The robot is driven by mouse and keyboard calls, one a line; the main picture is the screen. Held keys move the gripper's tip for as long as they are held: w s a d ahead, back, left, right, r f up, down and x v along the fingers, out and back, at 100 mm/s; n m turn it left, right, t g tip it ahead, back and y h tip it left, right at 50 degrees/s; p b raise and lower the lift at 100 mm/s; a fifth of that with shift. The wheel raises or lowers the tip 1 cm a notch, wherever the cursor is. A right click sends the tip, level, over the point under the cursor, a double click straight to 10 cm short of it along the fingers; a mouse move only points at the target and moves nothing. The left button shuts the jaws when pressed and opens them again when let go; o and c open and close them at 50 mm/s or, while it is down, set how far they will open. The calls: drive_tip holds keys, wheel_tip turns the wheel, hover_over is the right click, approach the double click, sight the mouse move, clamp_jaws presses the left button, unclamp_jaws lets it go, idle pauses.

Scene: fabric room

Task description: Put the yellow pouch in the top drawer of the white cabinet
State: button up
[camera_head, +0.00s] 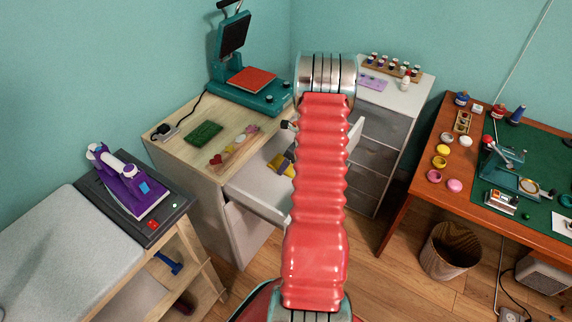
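The white cabinet (243,232) with a pale wooden top stands left of centre, and its top drawer (256,196) is pulled out. The yellow pouch (279,166) shows in part at the drawer's opening, just left of my red arm. I cannot tell whether it rests inside or hangs above the drawer floor. A small dark part beside the pouch may belong to my gripper. My arm hides most of the gripper and the drawer's right part, so its fingers cannot be made out.
A teal heat press (250,93), green piece (204,133) and small patches (233,149) lie on the cabinet top. A grey-drawered unit (380,130), orange desk (420,197) and waste bin (450,251) stand right. Floor between is clear.

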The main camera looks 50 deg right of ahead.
drive_tip(key=o, duration=1)
drive_tip(key=shift+o, duration=0.2)
drive_tip(key=shift+r, duration=0.1)
drive_tip(key=v, duration=1.2)
